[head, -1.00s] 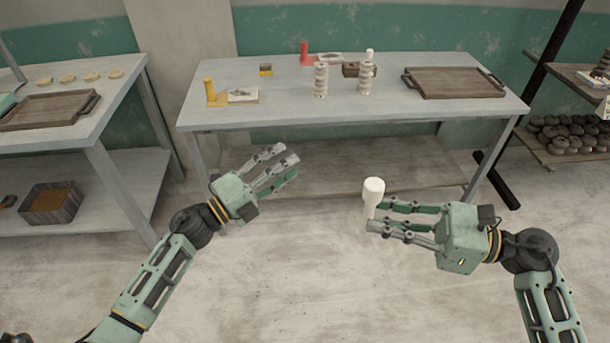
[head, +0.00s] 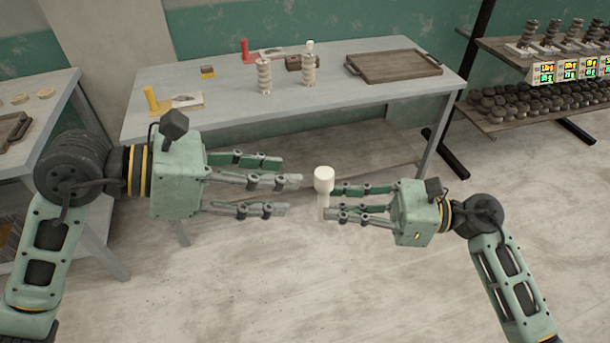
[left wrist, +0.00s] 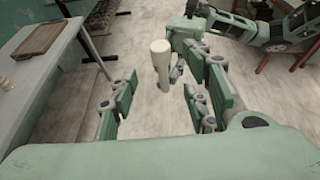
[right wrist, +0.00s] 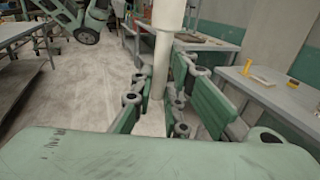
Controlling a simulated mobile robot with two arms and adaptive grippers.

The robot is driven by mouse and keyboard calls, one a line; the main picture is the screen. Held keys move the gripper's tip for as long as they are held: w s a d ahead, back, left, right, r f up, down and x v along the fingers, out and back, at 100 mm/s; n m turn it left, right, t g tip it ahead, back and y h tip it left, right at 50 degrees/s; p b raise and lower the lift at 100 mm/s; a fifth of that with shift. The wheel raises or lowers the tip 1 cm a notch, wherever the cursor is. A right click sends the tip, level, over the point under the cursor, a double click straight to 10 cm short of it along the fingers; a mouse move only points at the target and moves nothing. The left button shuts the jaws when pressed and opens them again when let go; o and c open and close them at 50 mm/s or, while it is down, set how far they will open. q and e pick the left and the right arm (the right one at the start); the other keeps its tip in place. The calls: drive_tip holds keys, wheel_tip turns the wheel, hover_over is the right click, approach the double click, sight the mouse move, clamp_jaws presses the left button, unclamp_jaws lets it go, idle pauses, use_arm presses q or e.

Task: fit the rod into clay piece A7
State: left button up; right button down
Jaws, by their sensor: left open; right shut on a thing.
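A white rod with a thicker head (head: 324,181) stands upright in the tips of my right gripper (head: 331,202), which is shut on it. The rod also shows in the left wrist view (left wrist: 161,65) and the right wrist view (right wrist: 164,55). My left gripper (head: 284,187) is open and empty, its fingers pointing at the rod from the left, close to it in the head view. Two ringed pale stacks, a left one (head: 264,77) and a right one (head: 309,68), stand on the table. I cannot read any A7 mark, so I cannot tell which clay piece that is.
The grey table (head: 225,75) lies behind the grippers. It holds a wooden tray (head: 394,66), a yellow stand (head: 152,99), a red stand (head: 245,50) and small blocks. A rack with dark pieces and lit labels (head: 545,73) stands at the right. Open floor lies below the grippers.

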sight(327, 181)
use_arm(q)
drive_tip(key=x, duration=1)
drive_tip(key=shift+r, duration=0.1)
drive_tip(key=shift+c, duration=0.6)
clamp_jaws()
use_arm(e)
drive_tip(key=c, duration=1.6)
unclamp_jaws()
drive_tip(key=shift+c, duration=0.2)
drive_tip(key=shift+d, duration=0.1)
